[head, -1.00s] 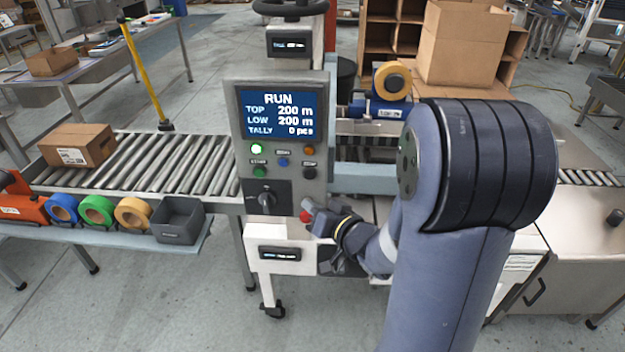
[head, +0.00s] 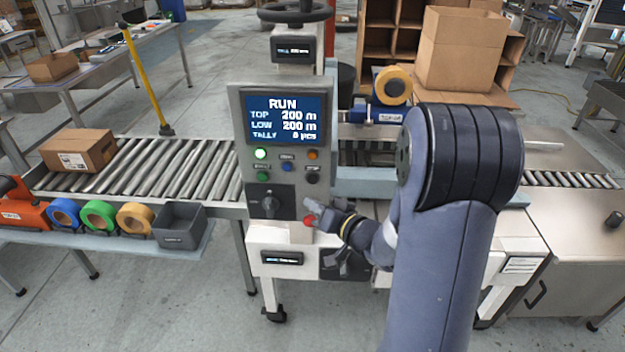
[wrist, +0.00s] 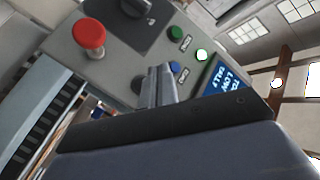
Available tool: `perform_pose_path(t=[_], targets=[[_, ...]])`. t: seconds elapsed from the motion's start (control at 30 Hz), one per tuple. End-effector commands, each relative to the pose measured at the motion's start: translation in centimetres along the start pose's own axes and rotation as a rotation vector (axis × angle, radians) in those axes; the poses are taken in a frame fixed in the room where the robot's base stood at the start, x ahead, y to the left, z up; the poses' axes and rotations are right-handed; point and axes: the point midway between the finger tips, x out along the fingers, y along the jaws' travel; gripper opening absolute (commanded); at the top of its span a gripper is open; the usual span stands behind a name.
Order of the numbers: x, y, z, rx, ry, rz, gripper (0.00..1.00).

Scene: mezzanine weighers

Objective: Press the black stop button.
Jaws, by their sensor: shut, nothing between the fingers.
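The black stop button (head: 312,178) is at the lower right of the button group on the grey control panel (head: 237,130). In the wrist view a dark button (wrist: 138,84), probably the same one, shows just left of my fingers, partly hidden. I cannot tell the gap to the panel, but no contact is visible.
A red mushroom button (wrist: 89,35) sits close to the fingers. A black rotary knob (head: 268,205), green button (head: 262,177), blue button (head: 287,167) and orange button (head: 313,155) share the panel. The screen (head: 283,119) reads RUN. A roller conveyor (head: 165,170) lies left.

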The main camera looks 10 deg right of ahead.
Motion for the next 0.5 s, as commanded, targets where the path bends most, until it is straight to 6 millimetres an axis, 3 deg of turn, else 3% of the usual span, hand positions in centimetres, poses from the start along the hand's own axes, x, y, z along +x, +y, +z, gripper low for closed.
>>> perform_pose_path(t=[0.2,0.5], targets=[[2.2,1.5,-1.6,-0.001,-0.001,0.0,0.0],[3.7,2.6,-2.7,0.0,0.0,-0.001,0.0]])
